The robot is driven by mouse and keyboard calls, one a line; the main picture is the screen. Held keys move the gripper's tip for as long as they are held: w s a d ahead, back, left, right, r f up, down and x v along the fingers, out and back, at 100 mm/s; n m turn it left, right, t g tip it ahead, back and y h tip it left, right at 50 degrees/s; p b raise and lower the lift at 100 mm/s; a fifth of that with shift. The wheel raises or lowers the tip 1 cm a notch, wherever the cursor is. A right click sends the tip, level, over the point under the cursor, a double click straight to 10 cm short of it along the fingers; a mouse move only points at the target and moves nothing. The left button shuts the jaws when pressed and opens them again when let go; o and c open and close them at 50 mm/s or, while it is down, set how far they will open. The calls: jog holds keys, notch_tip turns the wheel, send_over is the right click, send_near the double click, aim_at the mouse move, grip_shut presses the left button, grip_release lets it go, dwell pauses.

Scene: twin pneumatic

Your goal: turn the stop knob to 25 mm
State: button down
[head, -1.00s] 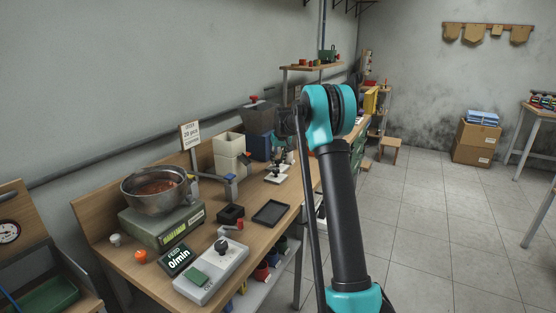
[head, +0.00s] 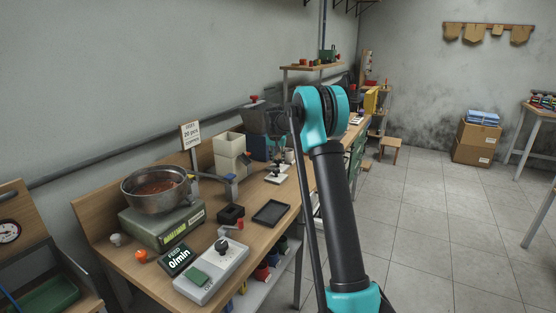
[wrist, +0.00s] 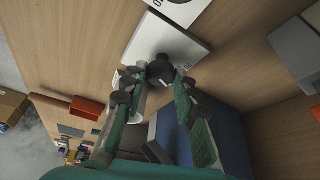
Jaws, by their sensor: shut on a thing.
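The dark round stop knob (wrist: 160,69) shows in the wrist view, over a white plate (wrist: 140,42). Small dark marks sit on the plate beside it, too small to read. My gripper (wrist: 162,79) has its two green fingers on either side of the knob, shut on it. The fingertips and pads hide part of the knob, and its setting cannot be read. In the head view, a small black device on a white base (head: 275,179) stands on the bench below my wrist; the knob cannot be made out there.
A blue bin (wrist: 220,128) lies close beside the fingers in the wrist view. A grey box (wrist: 294,50) is at right and an orange-red box (wrist: 87,107) at left. In the head view, a black tray (head: 271,212), a scale with a metal bowl (head: 155,202) and a control box (head: 212,275) occupy the bench.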

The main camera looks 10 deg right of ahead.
jog(key=m+h, duration=0.1)
jog(key=m, duration=0.2)
jog(key=m+g+h, duration=0.1)
jog(key=m, duration=0.3)
jog(key=shift+w+a, duration=0.15)
dwell(0.3)
jog(key=c, duration=1.2)
grip_release()
jog(key=shift+r, duration=0.1)
jog(key=v, duration=1.1)
jog(key=shift+a+r, duration=0.3)
jog(key=shift+r, duration=0.05)
